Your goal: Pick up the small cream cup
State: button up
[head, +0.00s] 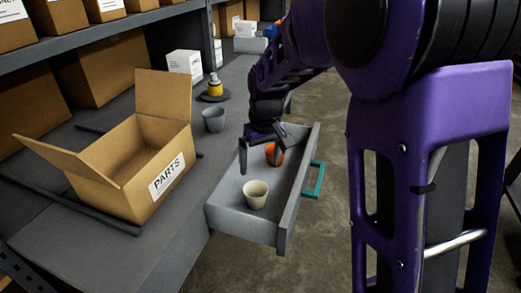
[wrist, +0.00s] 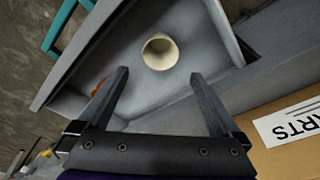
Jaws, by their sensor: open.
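The small cream cup (head: 255,194) stands upright in the front part of an open grey drawer (head: 283,235). It also shows in the wrist view (wrist: 160,52), seen from above, beyond my fingertips and roughly between their lines. My gripper (head: 262,156) is open and empty above the drawer, apart from the cup. In the wrist view its two fingers (wrist: 158,75) are spread wide. An orange cup (head: 273,154) is in the drawer behind the cream cup, partly hidden by my gripper; a sliver of it shows beside the left finger in the wrist view (wrist: 98,87).
The drawer has a teal handle (head: 315,180). An open PARTS box (head: 140,165) stands on the grey bench at left. A grey cup (head: 214,119) and a yellow-topped object (head: 215,88) are behind it. The floor right of the drawer is clear.

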jog(key=b, duration=0.1)
send_near(256, 192)
jog(key=shift+s+a+f, duration=0.1)
jog(key=shift+s+f, duration=0.65)
jog(key=shift+f, duration=0.3)
jog(key=shift+w+a+f+b, duration=0.15)
jog(key=shift+f+b, duration=0.1)
jog(key=shift+f, duration=1.1)
jog(key=shift+w+a+f+b, duration=0.15)
jog(key=shift+f+b, duration=0.1)
jog(key=shift+f, duration=1.1)
jog(key=shift+r, duration=0.1)
jog(key=c, duration=1.1)
